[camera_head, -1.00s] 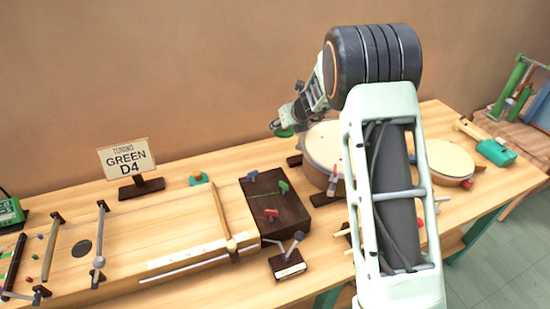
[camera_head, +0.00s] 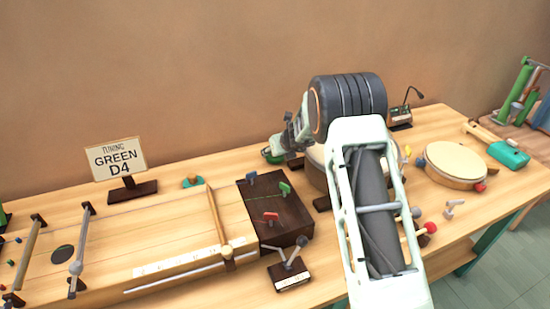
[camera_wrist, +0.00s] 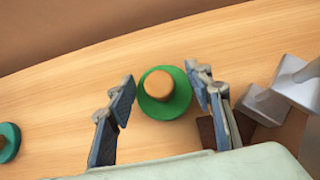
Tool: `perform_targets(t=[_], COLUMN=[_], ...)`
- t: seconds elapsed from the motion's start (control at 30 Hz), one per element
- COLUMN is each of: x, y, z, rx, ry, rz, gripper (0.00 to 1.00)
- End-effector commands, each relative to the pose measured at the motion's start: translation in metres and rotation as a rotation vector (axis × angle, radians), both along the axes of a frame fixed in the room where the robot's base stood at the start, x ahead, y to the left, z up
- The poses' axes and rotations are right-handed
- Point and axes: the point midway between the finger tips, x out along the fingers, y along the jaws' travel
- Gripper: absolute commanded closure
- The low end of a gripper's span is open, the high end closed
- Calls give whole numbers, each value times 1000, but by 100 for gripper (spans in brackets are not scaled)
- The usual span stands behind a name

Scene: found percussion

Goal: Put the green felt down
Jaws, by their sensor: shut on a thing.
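The green felt (camera_wrist: 180,107) is a round green disc with a tan knob (camera_wrist: 159,84) on top. In the wrist view it sits between the two fingers of my gripper (camera_wrist: 164,88), which is shut on it. In the head view the green felt (camera_head: 271,156) shows just below my gripper, over the back part of the table, left of the large drum. I cannot tell whether its underside touches the wood.
A teal disc with a knob (camera_head: 193,181) lies to the left, by the sign "TUNING GREEN D4" (camera_head: 116,158). The dark box with coloured pegs (camera_head: 275,215) is in front. A large drum (camera_head: 316,172) stands close on the right. Bare wood lies left of the felt.

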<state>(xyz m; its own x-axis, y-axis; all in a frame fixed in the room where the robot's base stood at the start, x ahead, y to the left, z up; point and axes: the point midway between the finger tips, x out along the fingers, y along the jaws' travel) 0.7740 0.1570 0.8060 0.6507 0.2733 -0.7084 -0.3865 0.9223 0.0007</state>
Motion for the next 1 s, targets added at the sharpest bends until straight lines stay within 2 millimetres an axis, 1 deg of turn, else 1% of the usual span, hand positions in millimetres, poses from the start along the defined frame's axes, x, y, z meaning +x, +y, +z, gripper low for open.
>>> perform_targets(t=[0.03, 0.1, 0.37, 0.5, 0.53, 0.57, 0.6, 0.87, 1.0], x=[0, 0, 0, 0, 0, 0, 0, 0, 0], y=[0, 0, 0, 0, 0, 0, 0, 0, -1], z=[-10, -12, -11, -16, -15, -14, -14, -14, -9], rx=[0, 0, 0, 0, 0, 0, 0, 0, 0], ry=[0, -1, -1, -1, -1, -1, -1, -1, -1], rz=[0, 0, 1, 0, 1, 1, 1, 0, -1], gripper=[80, 80, 80, 80, 50, 47, 45, 45, 45])
